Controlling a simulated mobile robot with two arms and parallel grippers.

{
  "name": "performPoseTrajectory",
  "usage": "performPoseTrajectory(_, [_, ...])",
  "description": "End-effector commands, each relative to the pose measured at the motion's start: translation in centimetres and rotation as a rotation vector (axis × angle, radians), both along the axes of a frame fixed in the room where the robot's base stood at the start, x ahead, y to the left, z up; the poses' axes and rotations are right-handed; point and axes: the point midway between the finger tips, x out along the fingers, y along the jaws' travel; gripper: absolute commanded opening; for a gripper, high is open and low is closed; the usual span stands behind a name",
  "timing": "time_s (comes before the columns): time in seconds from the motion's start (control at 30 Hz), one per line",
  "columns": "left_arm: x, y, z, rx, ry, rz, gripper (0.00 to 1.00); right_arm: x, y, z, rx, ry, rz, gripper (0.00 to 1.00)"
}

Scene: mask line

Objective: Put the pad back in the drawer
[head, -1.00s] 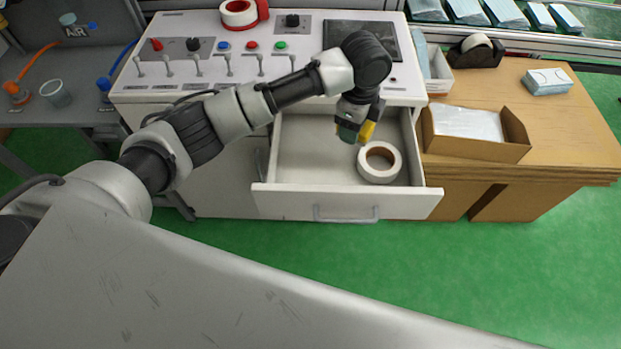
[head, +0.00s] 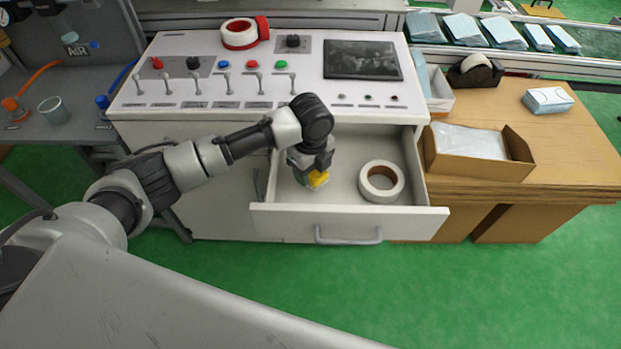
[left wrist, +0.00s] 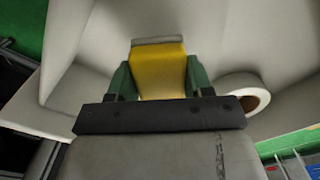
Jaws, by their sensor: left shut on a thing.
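The pad is a small yellow block with a grey strip along one edge. In the left wrist view the yellow pad (left wrist: 158,72) sits between the two green fingertips of my left gripper (left wrist: 158,82), which is shut on it. In the head view the pad (head: 318,179) shows below my left gripper (head: 308,172), inside the outline of the open drawer (head: 348,222), at its left side. I cannot tell whether the pad touches the drawer floor. My right gripper is not in view.
A white tape roll (head: 381,181) lies in the drawer's right part, beside the pad; it also shows in the left wrist view (left wrist: 245,94). The control panel (head: 215,55) stands behind the drawer. A cardboard box (head: 478,155) sits on the wooden table at right.

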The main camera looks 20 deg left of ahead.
Motion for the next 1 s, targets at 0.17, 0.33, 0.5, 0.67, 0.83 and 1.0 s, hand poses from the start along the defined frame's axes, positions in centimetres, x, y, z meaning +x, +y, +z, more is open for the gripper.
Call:
performPoseTrajectory(0.17, [-0.1, 0.1, -1.9, 0.000, 0.002, 0.002, 0.29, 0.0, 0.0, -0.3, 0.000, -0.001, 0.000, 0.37])
performPoseTrajectory(0.33, [-0.1, 0.1, -4.0, 0.000, 0.000, 0.000, 0.29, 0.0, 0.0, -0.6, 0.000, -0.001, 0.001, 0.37])
performPoseTrajectory(0.5, [0.0, 0.0, -4.0, 0.000, -0.001, 0.000, 0.29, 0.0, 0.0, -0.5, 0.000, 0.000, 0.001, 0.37])
performPoseTrajectory(0.67, [0.0, 0.0, -4.2, 0.000, 0.000, 0.000, 0.29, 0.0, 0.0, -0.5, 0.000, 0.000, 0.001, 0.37])
performPoseTrajectory(0.83, [0.0, 0.0, -4.3, 0.001, 0.000, 0.000, 0.71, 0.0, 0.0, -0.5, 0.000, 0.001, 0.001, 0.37])
performPoseTrajectory(1.0, [0.0, 0.0, -4.3, 0.001, 0.000, 0.000, 0.76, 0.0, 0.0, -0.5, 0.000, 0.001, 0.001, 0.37])
